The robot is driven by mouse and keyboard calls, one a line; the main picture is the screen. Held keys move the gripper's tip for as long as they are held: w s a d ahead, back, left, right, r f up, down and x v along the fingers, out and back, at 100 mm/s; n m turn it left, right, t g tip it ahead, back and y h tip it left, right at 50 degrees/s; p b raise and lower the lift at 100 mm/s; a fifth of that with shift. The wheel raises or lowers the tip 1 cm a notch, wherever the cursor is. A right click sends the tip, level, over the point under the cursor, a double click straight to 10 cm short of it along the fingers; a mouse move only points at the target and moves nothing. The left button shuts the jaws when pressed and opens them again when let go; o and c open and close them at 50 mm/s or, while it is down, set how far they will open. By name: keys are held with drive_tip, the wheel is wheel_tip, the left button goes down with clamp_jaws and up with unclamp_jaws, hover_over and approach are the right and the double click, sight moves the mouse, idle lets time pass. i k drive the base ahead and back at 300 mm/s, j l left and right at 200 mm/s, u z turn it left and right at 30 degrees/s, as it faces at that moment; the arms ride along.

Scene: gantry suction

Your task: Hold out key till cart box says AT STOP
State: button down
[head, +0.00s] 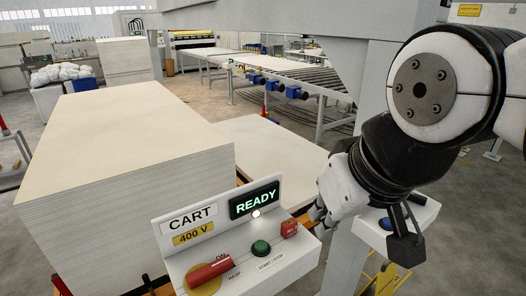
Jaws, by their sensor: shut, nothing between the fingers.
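The cart box (172,252) is a white sloped panel at the bottom centre, labelled CART and 400 V. Its display (255,200) reads READY in green letters, with a small white lamp lit below it. A green button (261,247) marked START / STOP sits on its face, and a red handle (209,271) lies near ON. My gripper (318,214) is shut and empty, just right of the box. A second white panel (425,212) with a blue button (386,223) stands partly behind my wrist. I cannot read a key labelled out there.
A tall stack of pale boards (130,120) fills the left, with a lower board stack (265,150) behind the box. A roller conveyor (290,75) runs behind. Grey floor shows at far right.

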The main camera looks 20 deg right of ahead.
sight(386, 222)
drive_tip(key=z, duration=1.1)
drive_tip(key=i+l+u, duration=0.1)
drive_tip(key=i+j+z, duration=0.1)
drive_tip(key=z, duration=0.3)
drive_tip(key=j+z, duration=0.4)
